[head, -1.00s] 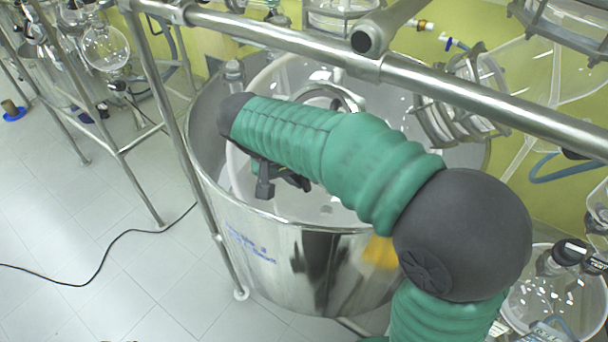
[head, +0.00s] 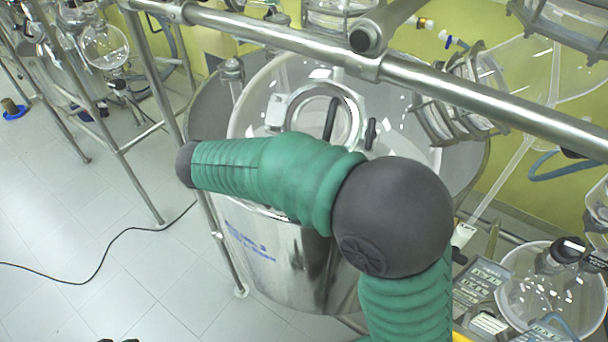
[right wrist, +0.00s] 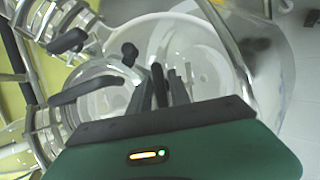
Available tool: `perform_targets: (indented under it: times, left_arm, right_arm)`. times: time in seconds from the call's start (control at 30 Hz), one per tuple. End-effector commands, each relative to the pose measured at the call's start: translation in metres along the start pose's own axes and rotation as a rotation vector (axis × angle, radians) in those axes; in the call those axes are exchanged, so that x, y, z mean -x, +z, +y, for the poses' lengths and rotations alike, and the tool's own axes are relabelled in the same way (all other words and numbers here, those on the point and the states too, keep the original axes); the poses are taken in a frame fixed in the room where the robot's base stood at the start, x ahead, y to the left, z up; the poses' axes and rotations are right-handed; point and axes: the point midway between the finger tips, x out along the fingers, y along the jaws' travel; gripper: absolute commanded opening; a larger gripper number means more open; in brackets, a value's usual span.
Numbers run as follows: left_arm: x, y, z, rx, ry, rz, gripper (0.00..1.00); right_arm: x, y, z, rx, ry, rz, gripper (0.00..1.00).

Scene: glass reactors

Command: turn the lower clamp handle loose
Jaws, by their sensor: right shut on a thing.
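In the right wrist view my right gripper (right wrist: 162,84) has its two grey fingers close around a black clamp handle (right wrist: 158,76), which sticks up between them. In the head view my green right arm crosses in front of the steel vessel and hides this gripper. Behind the arm, a round clamp ring (head: 292,106) shows on the vessel lid, with a black handle (head: 331,119) and a black knob (head: 371,133). The head view does not show which handle I hold. My left gripper cannot be made out; small dark shapes at the bottom edge are too cut off to identify.
A steel rail (head: 450,92) runs across above the vessel (head: 290,262). Clamped glassware (head: 470,95) hangs at the right. Another long black handle (right wrist: 85,90) lies left of my fingers in the wrist view. The tiled floor at the left carries a black cable (head: 85,282).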

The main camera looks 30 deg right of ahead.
Motion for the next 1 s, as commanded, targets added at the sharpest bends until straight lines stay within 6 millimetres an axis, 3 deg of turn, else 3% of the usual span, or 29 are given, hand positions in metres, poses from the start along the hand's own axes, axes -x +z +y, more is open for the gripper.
perform_targets:
  times: [0.4,0.93,0.97,1.0]
  left_arm:
    - [-0.0014,0.0004,0.0000,0.000,0.000,0.000,0.67]
    - [-0.0017,0.0004,0.0000,0.000,0.000,0.000,0.67]
    - [-0.0017,0.0004,0.0000,0.000,0.000,0.000,0.67]
    - [-0.0017,0.0004,0.0000,0.000,0.000,0.000,0.67]
  right_arm:
    - [0.0009,-0.0014,-0.0006,0.173,0.091,0.006,0.00]
    - [0.0004,-0.0011,-0.0012,0.197,0.101,0.005,0.00]
    - [0.0004,-0.0011,-0.0013,0.197,0.101,0.005,0.25]
    - [0.0004,-0.0010,-0.0013,0.197,0.100,0.005,0.30]
